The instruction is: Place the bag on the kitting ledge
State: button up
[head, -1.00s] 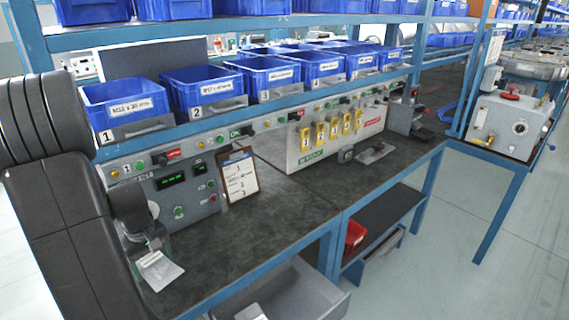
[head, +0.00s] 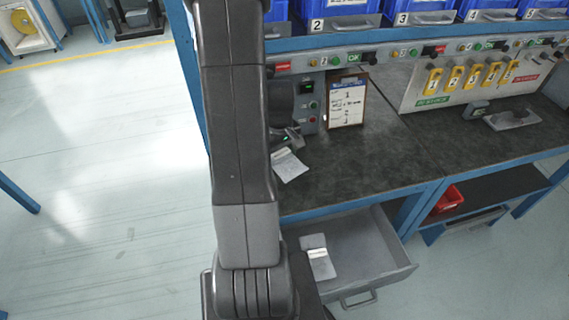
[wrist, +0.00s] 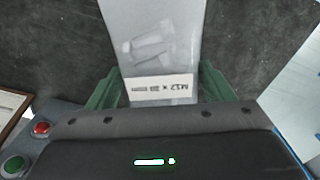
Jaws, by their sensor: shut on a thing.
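My gripper (wrist: 160,88) is shut on a clear plastic bag (wrist: 160,35) in the wrist view. The bag holds grey parts and a white label starting "M12 x", upside down there. In the head view the bag (head: 291,166) hangs from my gripper (head: 287,149) over the dark bench top (head: 380,160), left of a clipboard. I cannot tell whether it touches the bench. A second bag (head: 320,264) with a white label lies in the open grey drawer (head: 372,248) below. I cannot tell which surface is the kitting ledge.
The clipboard (head: 346,104) leans against the control panel. Blue bins (head: 424,8) stand on the shelf above. A grey holder (head: 512,119) sits on the bench at right. A red bin (head: 448,199) is on a lower shelf. Open floor lies left.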

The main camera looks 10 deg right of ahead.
aim_at(280, 153)
jog(key=shift+f, duration=2.5)
jog(key=shift+f, duration=0.2)
jog(key=o, duration=1.3)
jog(key=shift+r, duration=0.1)
notch_tip(280, 153, up, 12)
jog(key=shift+r, duration=0.15)
jog(key=shift+s, duration=0.1)
